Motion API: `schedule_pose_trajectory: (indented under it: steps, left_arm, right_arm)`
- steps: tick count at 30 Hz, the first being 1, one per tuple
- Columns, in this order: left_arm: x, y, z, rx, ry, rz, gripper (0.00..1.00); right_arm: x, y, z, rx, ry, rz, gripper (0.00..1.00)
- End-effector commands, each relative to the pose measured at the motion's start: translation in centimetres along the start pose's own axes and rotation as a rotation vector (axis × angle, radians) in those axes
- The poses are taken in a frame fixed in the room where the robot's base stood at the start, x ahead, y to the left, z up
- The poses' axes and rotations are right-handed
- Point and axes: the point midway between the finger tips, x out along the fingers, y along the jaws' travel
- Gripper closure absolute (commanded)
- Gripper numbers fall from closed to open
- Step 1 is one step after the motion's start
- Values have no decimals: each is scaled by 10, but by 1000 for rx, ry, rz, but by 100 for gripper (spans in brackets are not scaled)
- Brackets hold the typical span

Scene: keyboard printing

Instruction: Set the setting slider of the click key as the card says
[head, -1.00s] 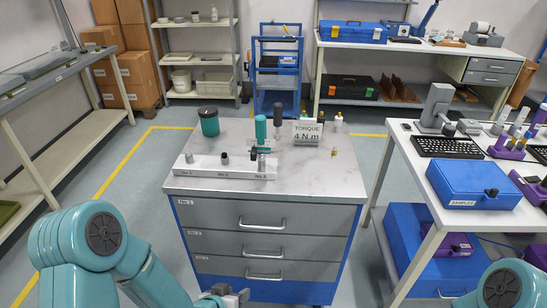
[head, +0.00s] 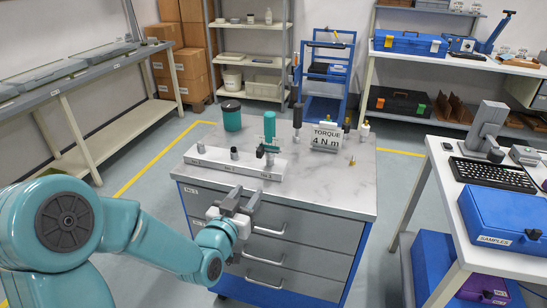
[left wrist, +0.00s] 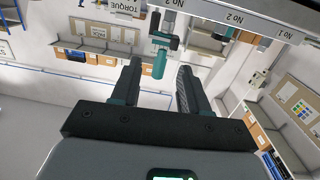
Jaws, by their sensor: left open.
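The click key (head: 269,126), with a teal grip and dark lower part, stands upright at the right end of a white numbered rail (head: 213,156) on the cabinet top. Its setting slider is too small to make out. The card (head: 327,138) behind it to the right reads "TORQUE 4 N.m". My left gripper (head: 244,198) is open and empty, in front of the cabinet's upper drawer. In the left wrist view the click key's teal grip (left wrist: 160,65) appears beyond and between the open fingers (left wrist: 157,70); no contact shows. My right gripper is out of view.
A teal pot with a black lid (head: 232,116) and a dark-handled tool (head: 297,116) stand behind the rail. A white table (head: 462,216) stands at right.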

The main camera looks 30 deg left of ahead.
Motion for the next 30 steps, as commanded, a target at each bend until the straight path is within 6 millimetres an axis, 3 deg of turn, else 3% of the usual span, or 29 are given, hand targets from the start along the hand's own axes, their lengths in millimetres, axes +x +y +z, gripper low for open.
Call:
schedule_pose_trajectory:
  steps: [6, 10, 24, 30]
  left_arm:
    - [-7, -31, -17, 13, 57, -57, 55]
    - [6, -35, -18, 13, 54, -59, 55]
    - [116, -36, -24, 12, 54, -54, 55]
    - [147, -36, -24, 12, 53, -54, 55]
  right_arm:
    - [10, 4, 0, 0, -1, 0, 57]
    - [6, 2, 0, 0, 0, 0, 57]
    - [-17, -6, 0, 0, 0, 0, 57]
    - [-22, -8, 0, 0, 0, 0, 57]
